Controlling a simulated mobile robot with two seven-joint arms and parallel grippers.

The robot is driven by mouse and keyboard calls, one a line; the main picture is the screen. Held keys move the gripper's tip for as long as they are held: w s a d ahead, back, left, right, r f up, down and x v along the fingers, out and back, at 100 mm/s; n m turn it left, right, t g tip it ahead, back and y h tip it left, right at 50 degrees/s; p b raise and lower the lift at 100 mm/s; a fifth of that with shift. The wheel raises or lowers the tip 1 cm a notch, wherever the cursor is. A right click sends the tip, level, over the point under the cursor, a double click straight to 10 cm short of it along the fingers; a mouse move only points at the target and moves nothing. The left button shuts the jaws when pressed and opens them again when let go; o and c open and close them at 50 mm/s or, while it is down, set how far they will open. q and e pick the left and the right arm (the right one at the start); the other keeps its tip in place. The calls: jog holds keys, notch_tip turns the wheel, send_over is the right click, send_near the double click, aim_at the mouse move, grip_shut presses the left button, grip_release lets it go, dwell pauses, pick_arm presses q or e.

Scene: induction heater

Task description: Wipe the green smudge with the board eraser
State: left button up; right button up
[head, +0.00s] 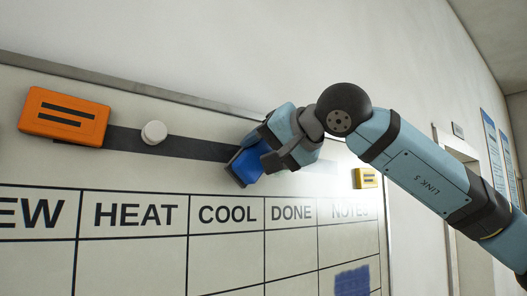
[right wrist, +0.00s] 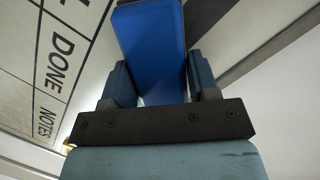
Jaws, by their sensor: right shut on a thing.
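My right gripper (head: 273,150) is shut on a blue block (head: 247,165), which looks like the board eraser. The block is at the dark strip on the whiteboard, above the COOL and DONE headings; I cannot tell whether it touches. In the right wrist view the blue block (right wrist: 152,45) sits between the two fingers of the gripper (right wrist: 158,88). No green smudge shows in either view. A blue smudge (head: 352,281) is on the board under NOTES, at the bottom right. My left gripper is not in view.
The whiteboard (head: 130,254) has a printed grid. An orange block (head: 64,116) and a white round knob (head: 154,132) are on the dark strip (head: 190,147) at the left. A small yellow block (head: 365,178) is near the board's right edge. A doorway opening is farther right.

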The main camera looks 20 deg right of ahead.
jog(key=shift+w+a, duration=0.15)
jog(key=shift+w, duration=0.25)
jog(key=shift+w+a, duration=0.15)
jog(key=shift+w, duration=0.35)
